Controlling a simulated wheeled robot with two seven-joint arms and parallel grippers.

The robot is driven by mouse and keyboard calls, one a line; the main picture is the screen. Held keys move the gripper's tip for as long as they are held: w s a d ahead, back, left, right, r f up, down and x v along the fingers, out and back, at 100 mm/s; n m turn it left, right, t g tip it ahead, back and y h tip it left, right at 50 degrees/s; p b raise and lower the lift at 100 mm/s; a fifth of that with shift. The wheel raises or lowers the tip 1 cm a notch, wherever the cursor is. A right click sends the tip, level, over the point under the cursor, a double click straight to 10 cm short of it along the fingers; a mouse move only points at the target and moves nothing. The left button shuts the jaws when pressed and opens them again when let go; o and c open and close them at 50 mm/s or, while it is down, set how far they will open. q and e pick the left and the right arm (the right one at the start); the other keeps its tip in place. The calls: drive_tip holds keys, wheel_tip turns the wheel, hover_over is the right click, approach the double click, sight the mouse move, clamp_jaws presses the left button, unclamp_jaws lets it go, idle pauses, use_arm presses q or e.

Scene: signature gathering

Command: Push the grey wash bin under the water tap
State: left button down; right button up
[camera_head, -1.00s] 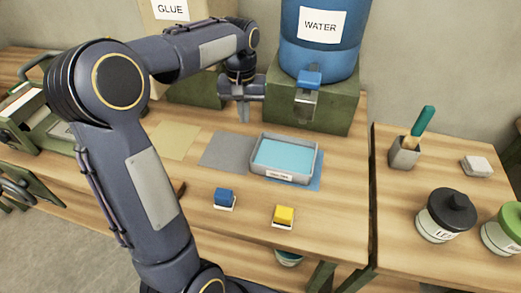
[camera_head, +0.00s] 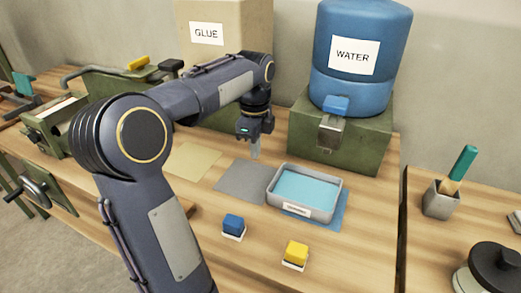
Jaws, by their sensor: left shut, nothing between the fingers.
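The grey wash bin (camera_head: 300,212) sits on the table, mostly on a blue mat (camera_head: 345,213), with light blue water or a blue floor inside and a small label on its front. The water tap (camera_head: 331,132) is on the green stand, below the blue water barrel (camera_head: 361,60), behind and to the right of the bin. My left gripper (camera_head: 255,150) points down, shut and empty, behind and left of the bin, apart from it. My right gripper is not in view.
A grey mat (camera_head: 243,181) and a tan mat (camera_head: 191,160) lie left of the bin. A blue block (camera_head: 233,224) and a yellow block (camera_head: 296,252) stand in front. A grey cup with a teal-handled brush (camera_head: 440,200) stands right, past a gap between tables.

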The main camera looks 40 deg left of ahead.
sight(283, 189)
use_arm(q)
wheel_tip(283, 189, down, 7)
drive_tip(key=shift+d+f+b, duration=0.1)
drive_tip(key=shift+f+b, duration=0.1)
drive_tip(key=shift+b, duration=0.25)
drive_tip(key=shift+w+d+r, duration=0.15)
drive_tip(key=shift+w+d, duration=0.15)
drive_tip(key=shift+d, duration=0.35)
drive_tip(key=shift+w+d+r, duration=0.1)
drive_tip(key=shift+w+d, duration=0.15)
drive_tip(key=shift+d, duration=0.35)
drive_tip(key=shift+w+d, duration=0.15)
drive_tip(key=shift+d, duration=0.4)
drive_tip(key=d, duration=0.1)
drive_tip(key=w+d+p, duration=0.1)
drive_tip(key=d, duration=0.1)
drive_tip(key=shift+w, duration=0.1)
drive_tip(key=shift+w+d, duration=0.15)
drive_tip(key=shift+d, duration=0.2)
